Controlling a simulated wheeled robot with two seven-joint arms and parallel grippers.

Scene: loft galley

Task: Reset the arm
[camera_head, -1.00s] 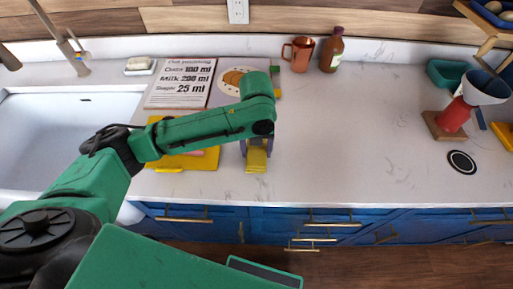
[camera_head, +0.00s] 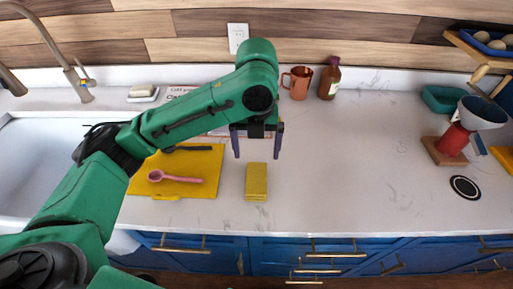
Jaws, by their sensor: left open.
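My left arm comes in from the left, green with black joints. My left gripper (camera_head: 257,154) hangs over the counter with its two dark fingers pointing down and apart. It is open, with nothing between the fingers. A yellow block (camera_head: 256,181), like a stack of sponges, lies on the counter just in front of the gripper and apart from it. My right gripper is not in view.
A yellow board (camera_head: 205,185) with a pink spoon (camera_head: 175,177) lies left of the gripper. A copper mug (camera_head: 297,83) and brown bottle (camera_head: 330,78) stand behind. The sink (camera_head: 40,150) is left. The counter's middle right (camera_head: 360,150) is clear.

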